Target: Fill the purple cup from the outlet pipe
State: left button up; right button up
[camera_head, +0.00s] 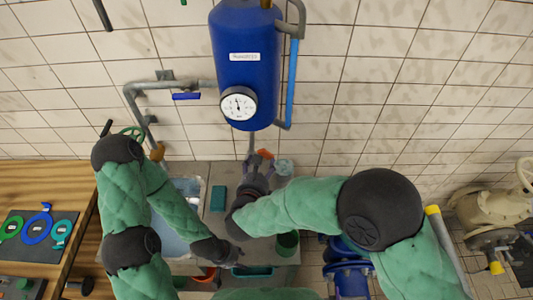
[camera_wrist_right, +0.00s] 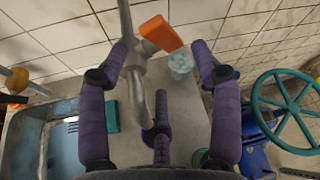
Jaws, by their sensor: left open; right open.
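The outlet pipe (camera_wrist_right: 135,80) comes down in the right wrist view, with an orange lever (camera_wrist_right: 160,33) on it. The lever also shows in the head view (camera_head: 265,154). What looks like the purple cup (camera_wrist_right: 147,136) is below the pipe's lower end, mostly hidden by a finger of my right gripper (camera_wrist_right: 160,75). I cannot tell whether the pipe end is over its mouth. The right gripper is open, fingers spread either side of the pipe, holding nothing. My left gripper (camera_head: 228,252) is open and empty near the counter's front. The cup is hidden in the head view.
A clear cup (camera_wrist_right: 181,62) stands beside the pipe. A sink (camera_wrist_right: 25,140) and teal block (camera_head: 218,198) lie to the left. A green cup (camera_head: 287,241) stands at the counter's front right. A blue tank (camera_head: 246,65) hangs above. A green handwheel (camera_wrist_right: 290,110) is at right.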

aim_at(264, 156)
jog(key=x, duration=0.7)
jog(key=shift+w, duration=0.2)
jog(key=shift+p, duration=0.3)
jog(key=c, duration=1.2)
